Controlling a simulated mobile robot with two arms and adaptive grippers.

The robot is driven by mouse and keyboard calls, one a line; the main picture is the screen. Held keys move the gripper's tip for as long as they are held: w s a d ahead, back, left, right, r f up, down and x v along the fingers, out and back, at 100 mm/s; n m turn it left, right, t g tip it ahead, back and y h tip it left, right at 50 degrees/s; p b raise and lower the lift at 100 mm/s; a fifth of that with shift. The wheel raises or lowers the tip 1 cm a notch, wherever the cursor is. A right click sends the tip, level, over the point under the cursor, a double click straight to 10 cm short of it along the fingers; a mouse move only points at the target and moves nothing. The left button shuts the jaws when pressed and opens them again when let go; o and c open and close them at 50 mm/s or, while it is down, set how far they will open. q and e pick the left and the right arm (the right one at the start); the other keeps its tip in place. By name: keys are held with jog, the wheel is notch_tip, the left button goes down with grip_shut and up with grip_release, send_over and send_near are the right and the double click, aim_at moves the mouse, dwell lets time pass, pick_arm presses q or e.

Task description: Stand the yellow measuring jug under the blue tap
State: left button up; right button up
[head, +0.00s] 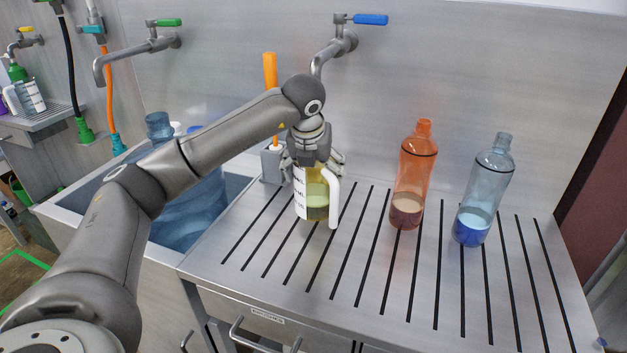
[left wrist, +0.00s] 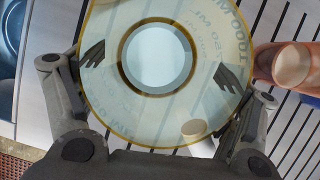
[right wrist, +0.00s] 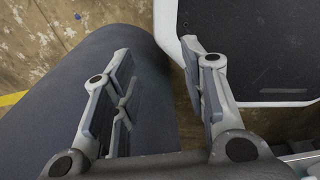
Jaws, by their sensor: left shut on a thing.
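The yellow measuring jug (head: 317,205) is see-through with a yellow tint, white markings and a white handle on the right. It is upright over the slatted drainboard; I cannot tell whether its base touches. My left gripper (head: 313,165) is shut on it from above, fingers on either side. In the left wrist view the jug (left wrist: 105,50) shows as a round rim between the fingers (left wrist: 158,65). The blue tap (head: 371,19) is on the back wall; its spout end is partly hidden behind my left wrist, above the jug in the picture. My right gripper (right wrist: 155,60) is open and empty.
An orange bottle (head: 415,170) and a clear bottle with blue liquid (head: 485,190) stand right of the jug. A holder with an orange-handled tool (head: 270,75) stands behind left. The sink (head: 240,185) with a large blue bottle is left, under a green tap (head: 168,22). The drainboard's front (head: 330,285) is clear.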

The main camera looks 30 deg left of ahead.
pick_arm(q)
notch_tip(320, 180, down, 3)
jog(key=shift+s, duration=0.1)
jog(key=shift+f, duration=0.2)
jog(key=o, duration=1.1)
jog(key=shift+o, duration=0.2)
jog(key=shift+r, duration=0.1)
